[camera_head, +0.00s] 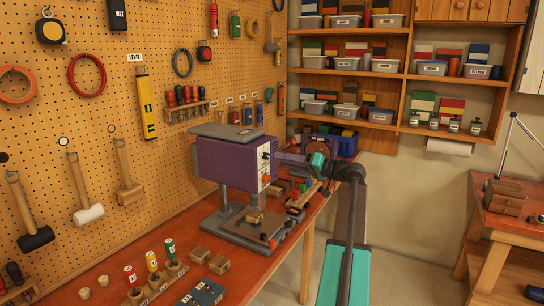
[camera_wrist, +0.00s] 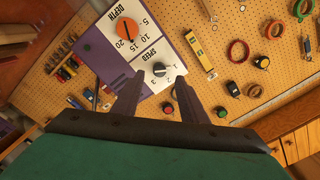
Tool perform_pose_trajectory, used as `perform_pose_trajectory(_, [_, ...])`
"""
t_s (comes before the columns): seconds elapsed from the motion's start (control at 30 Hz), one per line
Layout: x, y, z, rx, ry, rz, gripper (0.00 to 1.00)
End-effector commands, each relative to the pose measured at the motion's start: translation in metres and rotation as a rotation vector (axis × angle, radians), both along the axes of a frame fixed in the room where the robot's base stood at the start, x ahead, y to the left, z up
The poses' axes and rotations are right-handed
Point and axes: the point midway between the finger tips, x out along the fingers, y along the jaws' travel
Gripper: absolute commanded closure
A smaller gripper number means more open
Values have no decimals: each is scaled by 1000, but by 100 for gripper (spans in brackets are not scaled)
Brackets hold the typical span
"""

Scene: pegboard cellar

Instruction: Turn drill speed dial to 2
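The purple drill press (camera_head: 225,163) stands on the bench with a white control panel facing my gripper. In the wrist view the black speed dial (camera_wrist: 159,69) sits on the white panel below the word SPEED, with small numerals beside it. A pale mark shows on the dial, but I cannot tell surely which numeral it points to. My gripper (camera_wrist: 160,76) is open, with its dark fingers either side of the dial in the picture. I cannot tell whether they touch it. In the head view my gripper (camera_head: 279,157) is close to the panel.
An orange depth dial (camera_wrist: 127,28) is on the same panel. The pegboard (camera_head: 105,75) with hung tools runs behind. Open floor lies to the right.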

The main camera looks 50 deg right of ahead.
Motion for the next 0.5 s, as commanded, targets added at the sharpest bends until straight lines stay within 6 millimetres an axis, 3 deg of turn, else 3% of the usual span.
perform_pose_trajectory(0.2, [29, 7, 2, 1, 0, 0, 61])
perform_pose_trajectory(0.5, [46, 12, 0, 0, 0, -1, 61])
